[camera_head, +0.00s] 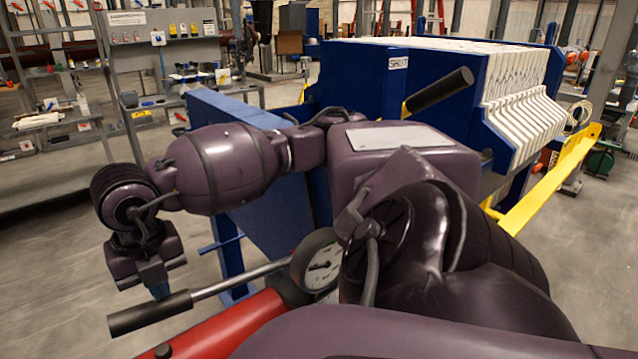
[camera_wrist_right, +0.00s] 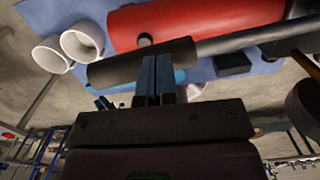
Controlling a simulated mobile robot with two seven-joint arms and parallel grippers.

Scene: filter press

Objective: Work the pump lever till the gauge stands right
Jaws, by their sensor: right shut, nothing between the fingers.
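The pump lever is a grey metal rod with a black grip (camera_head: 148,314), slanting up right to the red pump body (camera_head: 232,326). A round white gauge (camera_head: 321,263) stands by the rod's far end, partly covered by my arm; its reading is too small to tell. My right gripper (camera_head: 160,291) points down just above the black grip. In the right wrist view its two fingers (camera_wrist_right: 155,72) are together and empty, overlapping the black grip (camera_wrist_right: 118,68); I cannot tell whether they touch it. My left gripper is not in view.
The blue press (camera_head: 335,80) with white plates (camera_head: 525,90) stands behind, with a "SHUT" sign and another black handle (camera_head: 440,90). A yellow rail (camera_head: 550,180) runs at right. A grey bench (camera_head: 170,105) stands back left. Open floor (camera_head: 60,270) lies at left. White round containers (camera_wrist_right: 65,50) show in the wrist view.

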